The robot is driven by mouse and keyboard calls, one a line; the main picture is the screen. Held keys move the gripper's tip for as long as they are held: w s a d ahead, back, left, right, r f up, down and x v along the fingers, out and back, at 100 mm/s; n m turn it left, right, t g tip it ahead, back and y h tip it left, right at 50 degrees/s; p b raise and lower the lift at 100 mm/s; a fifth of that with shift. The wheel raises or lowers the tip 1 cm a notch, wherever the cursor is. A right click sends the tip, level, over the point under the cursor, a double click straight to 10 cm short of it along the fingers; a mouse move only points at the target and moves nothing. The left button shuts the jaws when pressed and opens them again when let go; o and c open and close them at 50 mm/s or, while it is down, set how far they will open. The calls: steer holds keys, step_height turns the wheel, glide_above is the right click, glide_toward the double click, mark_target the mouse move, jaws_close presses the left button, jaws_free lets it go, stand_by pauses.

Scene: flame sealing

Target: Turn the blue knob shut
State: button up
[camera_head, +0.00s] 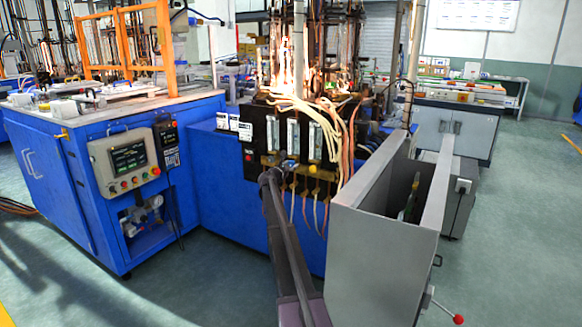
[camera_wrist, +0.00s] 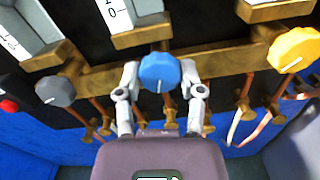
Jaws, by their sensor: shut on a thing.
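The blue knob (camera_wrist: 160,68) is on a brass valve on the manifold, in the middle of the wrist view. A short white mark on its face points down in the picture. My gripper (camera_wrist: 159,78) is shut on it, one grey finger on each side. In the head view my gripper (camera_head: 272,174) reaches the lower front of the black flowmeter panel. The blue knob cannot be made out clearly there.
A grey knob (camera_wrist: 55,91) is on the left and a yellow knob (camera_wrist: 294,49) on the right of the same brass manifold (camera_wrist: 220,65). Flowmeters stand above and hoses hang below. A grey metal cabinet (camera_head: 372,250) stands close right of my arm.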

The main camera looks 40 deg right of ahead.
steer(key=m, duration=0.4)
steer(key=shift+d, duration=0.1)
steer(key=m, duration=0.9)
steer(key=shift+w+r, duration=0.1)
steer(key=shift+m, duration=2.5)
steer(key=o, duration=1.1)
steer(key=shift+o, duration=0.2)
steer(key=shift+a, duration=0.2)
